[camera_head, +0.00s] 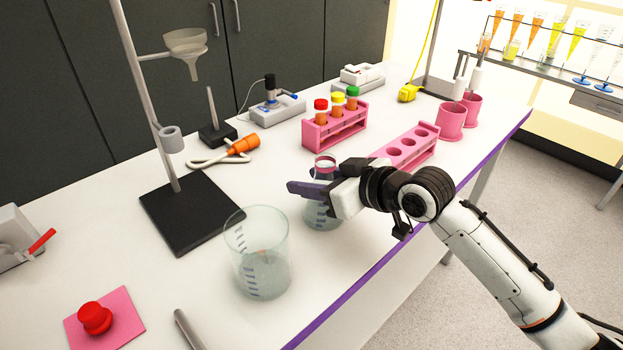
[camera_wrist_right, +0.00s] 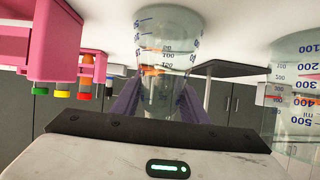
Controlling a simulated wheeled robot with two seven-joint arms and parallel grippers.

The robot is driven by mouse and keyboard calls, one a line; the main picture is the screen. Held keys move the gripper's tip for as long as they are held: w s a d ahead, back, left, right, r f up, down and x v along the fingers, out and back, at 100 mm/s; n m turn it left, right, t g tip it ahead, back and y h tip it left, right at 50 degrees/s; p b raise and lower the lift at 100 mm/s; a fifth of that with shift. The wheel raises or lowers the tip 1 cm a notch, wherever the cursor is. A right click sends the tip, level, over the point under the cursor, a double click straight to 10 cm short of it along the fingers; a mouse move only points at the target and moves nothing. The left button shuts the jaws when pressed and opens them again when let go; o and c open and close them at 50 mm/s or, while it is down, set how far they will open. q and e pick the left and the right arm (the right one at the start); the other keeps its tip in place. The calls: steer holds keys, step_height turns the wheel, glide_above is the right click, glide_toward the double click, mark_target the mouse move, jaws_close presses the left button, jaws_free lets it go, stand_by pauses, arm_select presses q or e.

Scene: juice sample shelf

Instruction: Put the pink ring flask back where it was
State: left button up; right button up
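The pink ring flask (camera_head: 323,216) is clear glass with a pink ring at its neck, upright over the white table, in front of the test tube rack. My right gripper (camera_head: 308,188) reaches in from the right with its purple fingers around the flask's upper part. In the right wrist view, which is upside down, the flask (camera_wrist_right: 165,50) shows between the two fingertips (camera_wrist_right: 160,98). I cannot tell whether the fingers press on the glass or whether the base touches the table. My left gripper is not in view.
A large beaker (camera_head: 260,270) stands just left of the flask. A stand with a black base (camera_head: 190,212) holds a funnel (camera_head: 186,45). A pink rack (camera_head: 335,128) holds capped tubes; an empty pink rack (camera_head: 408,150) is near my right wrist. The purple table edge (camera_head: 360,290) is close.

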steer(key=o, duration=0.3)
steer(key=shift+o, duration=0.2)
steer(key=shift+r, duration=0.1)
steer(key=v, duration=1.2)
